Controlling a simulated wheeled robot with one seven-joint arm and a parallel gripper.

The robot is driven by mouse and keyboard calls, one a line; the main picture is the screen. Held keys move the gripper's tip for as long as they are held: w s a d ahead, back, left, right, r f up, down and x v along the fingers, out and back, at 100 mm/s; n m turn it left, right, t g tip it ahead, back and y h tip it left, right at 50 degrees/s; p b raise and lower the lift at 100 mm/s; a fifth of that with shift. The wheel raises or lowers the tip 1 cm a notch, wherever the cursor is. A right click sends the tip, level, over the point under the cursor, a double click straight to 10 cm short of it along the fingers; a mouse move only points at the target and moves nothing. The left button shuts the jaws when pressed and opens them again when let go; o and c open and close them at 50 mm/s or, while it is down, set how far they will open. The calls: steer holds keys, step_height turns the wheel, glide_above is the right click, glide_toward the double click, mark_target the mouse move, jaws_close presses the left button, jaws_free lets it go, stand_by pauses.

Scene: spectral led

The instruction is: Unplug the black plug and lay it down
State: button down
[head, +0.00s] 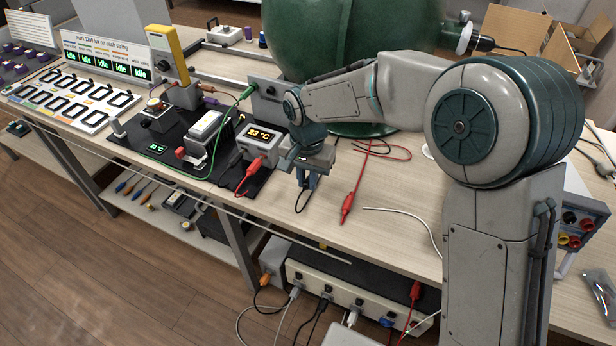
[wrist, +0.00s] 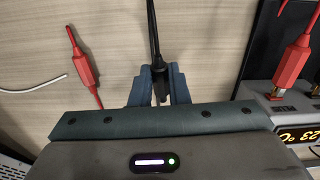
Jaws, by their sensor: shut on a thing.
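My gripper (head: 306,182) is over the table, just right of the small 23 °C display box. In the wrist view my gripper (wrist: 158,88) is shut on a black plug (wrist: 160,92), with the blue-grey fingers on either side of it. Its black cable (wrist: 152,30) runs away towards the top of that view. In the head view the plug is mostly hidden by the fingers, and a black cable (head: 303,203) curves on the table below them. I cannot tell whether the plug touches the table.
A red plug (head: 347,207) lies on the table to the right, and another red connector (head: 254,167) is at the display box (head: 260,140). A white cable (head: 395,211) lies further right. A power strip (head: 345,290) with several plugs is below the table edge. Bare tabletop surrounds my gripper.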

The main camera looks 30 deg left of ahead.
steer(key=shift+f+b, duration=0.8)
steer(key=shift+f, duration=0.45)
steer(key=c, duration=1.3)
jaws_free()
steer(key=shift+r, duration=0.1)
steer(key=shift+r+p, duration=1.1)
steer(key=shift+r, duration=0.35)
step_height(320, 180, up, 14)
steer(key=shift+f+p, duration=0.15)
steer(key=shift+p, duration=0.4)
